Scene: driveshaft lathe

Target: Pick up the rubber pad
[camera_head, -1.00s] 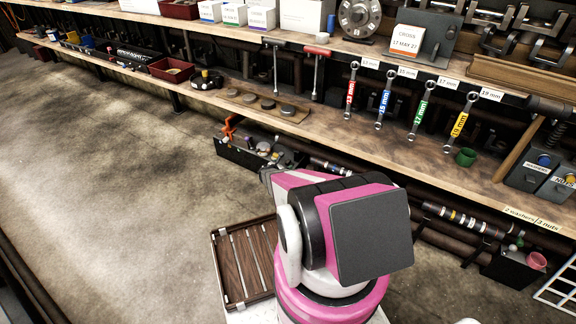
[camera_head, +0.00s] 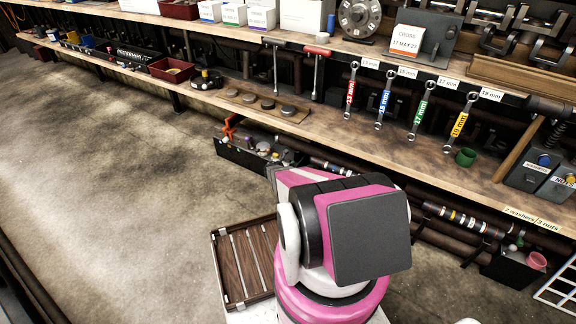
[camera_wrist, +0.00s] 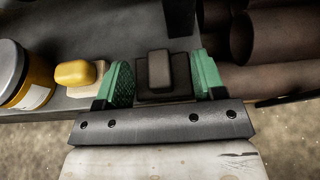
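A small dark block on a dark square base, which looks like the rubber pad (camera_wrist: 159,69), sits in the middle of the wrist view. My gripper (camera_wrist: 161,80) is open, with one green finger on each side of the block. Gaps show between the fingers and the block; I cannot tell whether they touch its square base. In the head view my arm hides the gripper and the pad.
Left of the pad are a yellow-topped piece (camera_wrist: 75,73) on a pale base and a yellow-and-black can (camera_wrist: 22,75). Dark pipes (camera_wrist: 275,45) lie close on the right. The head view shows a black bin (camera_head: 240,154) below the wooden shelf (camera_head: 340,130).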

